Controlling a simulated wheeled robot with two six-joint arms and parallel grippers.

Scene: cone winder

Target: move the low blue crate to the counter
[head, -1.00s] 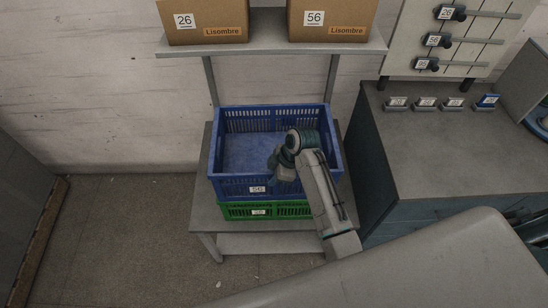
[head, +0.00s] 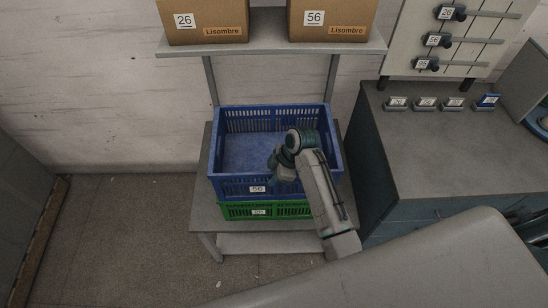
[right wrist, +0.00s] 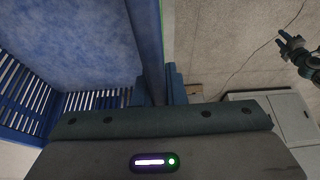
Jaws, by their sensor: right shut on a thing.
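The low blue crate (head: 230,187) sits on top of a green crate (head: 236,211) on a small grey stand. It looks empty and level, with a white label on its front. My right gripper (head: 282,172) is at the front wall of the blue crate, right of the label. In the right wrist view, my right gripper (right wrist: 152,100) is shut on the blue crate's wall (right wrist: 147,45). My left gripper (right wrist: 291,44) shows small at the upper right there, apart from the crate, its fingers seemingly spread. The counter (head: 440,160) stands to the right with a bare grey top.
A shelf (head: 270,45) above the stand (head: 202,205) holds two cardboard boxes (head: 207,15). Several small labelled blocks (head: 426,104) line the counter's back edge below a slider panel (head: 465,35). The floor left of the stand is clear.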

